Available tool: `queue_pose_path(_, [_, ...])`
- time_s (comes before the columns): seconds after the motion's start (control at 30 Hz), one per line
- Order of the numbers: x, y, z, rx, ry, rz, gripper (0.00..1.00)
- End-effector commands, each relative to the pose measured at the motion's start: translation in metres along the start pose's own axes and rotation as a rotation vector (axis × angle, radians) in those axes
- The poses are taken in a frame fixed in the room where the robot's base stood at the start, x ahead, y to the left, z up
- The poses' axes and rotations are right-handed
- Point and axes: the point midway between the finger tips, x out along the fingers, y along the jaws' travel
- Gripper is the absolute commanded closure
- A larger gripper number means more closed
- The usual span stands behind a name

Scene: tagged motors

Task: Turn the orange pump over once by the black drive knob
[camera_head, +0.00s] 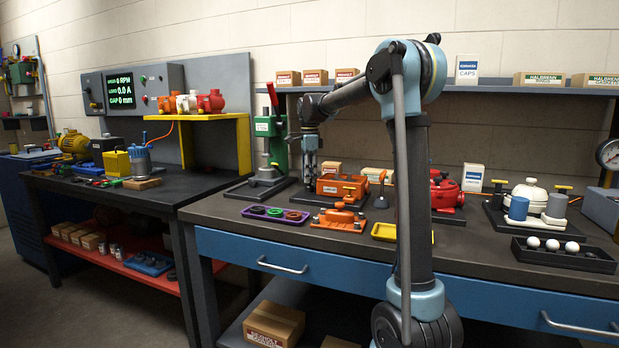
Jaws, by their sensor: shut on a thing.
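The orange pump (338,188) sits on a dark base on the blue-drawered bench, right of the green press. My arm reaches over from the right and points down. My gripper (309,182) is at the pump's left end, low over the bench. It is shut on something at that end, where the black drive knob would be. The knob itself is hidden or too small to make out behind the fingers.
A green press (277,135) stands close left of my gripper. In front are a purple tray (263,220) with rings, an orange fixture (338,217) and a yellow tray (390,233). A red pump (447,190) stands right, behind my arm. A shelf (500,88) runs above.

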Motion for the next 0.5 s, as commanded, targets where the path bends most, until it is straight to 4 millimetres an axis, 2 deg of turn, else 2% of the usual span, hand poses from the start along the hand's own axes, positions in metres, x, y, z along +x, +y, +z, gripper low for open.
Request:
queue_pose_path(0.1, [-0.0009, -0.0029, -0.0012, 0.002, 0.002, -0.006, 0.88])
queue_pose_path(0.13, [-0.0010, -0.0029, -0.0012, 0.002, 0.002, -0.006, 0.59])
queue_pose_path(0.2, [-0.0009, -0.0026, -0.0011, 0.002, 0.001, -0.005, 0.44])
queue_pose_path(0.5, [-0.0005, -0.0010, -0.0005, 0.002, 0.001, -0.002, 0.44])
